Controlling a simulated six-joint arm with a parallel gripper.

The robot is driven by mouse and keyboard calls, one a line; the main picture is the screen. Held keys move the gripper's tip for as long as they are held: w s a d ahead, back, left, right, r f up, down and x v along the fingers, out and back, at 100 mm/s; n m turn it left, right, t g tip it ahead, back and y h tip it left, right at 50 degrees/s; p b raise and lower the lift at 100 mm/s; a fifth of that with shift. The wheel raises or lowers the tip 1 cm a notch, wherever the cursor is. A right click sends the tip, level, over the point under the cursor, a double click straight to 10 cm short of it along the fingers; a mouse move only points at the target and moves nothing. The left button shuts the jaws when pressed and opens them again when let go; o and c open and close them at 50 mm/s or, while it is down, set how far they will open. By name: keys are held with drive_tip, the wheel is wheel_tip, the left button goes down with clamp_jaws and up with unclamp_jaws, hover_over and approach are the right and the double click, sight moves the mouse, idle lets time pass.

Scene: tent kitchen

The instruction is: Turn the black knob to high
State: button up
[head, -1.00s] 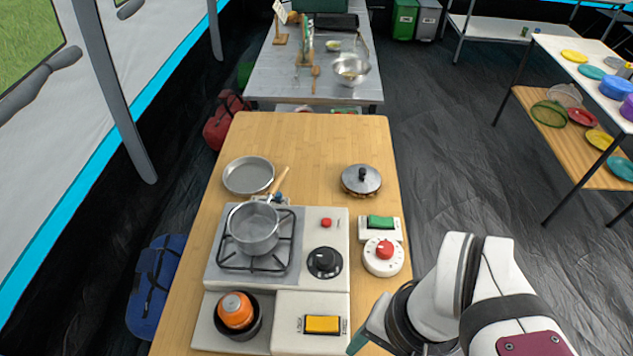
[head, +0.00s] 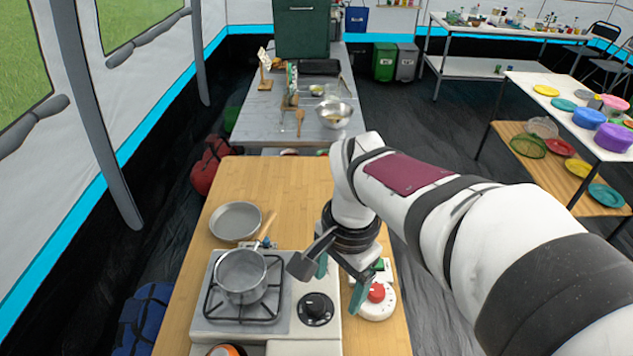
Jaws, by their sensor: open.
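The black knob (head: 315,308) sits on a round black dial on the top face of the white stove unit (head: 288,327), right of the burner. Its markings are too small to read, so I cannot tell its setting. My gripper (head: 338,282) is open and empty, with teal pads on its fingers. In the picture it lies just above and right of the knob, apparently apart from it. The stove's red button and the pot lid that showed earlier are now hidden behind my arm and gripper.
A metal pan (head: 235,221) lies behind the stove on the wooden table (head: 290,185).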

drive_tip(key=m, duration=0.1)
approach(316, 303)
drive_tip(key=f, duration=0.9)
drive_tip(key=shift+w+a+f, duration=0.1)
drive_tip(key=shift+a+f, duration=0.05)
drive_tip(key=shift+a, duration=0.1)
clamp_jaws()
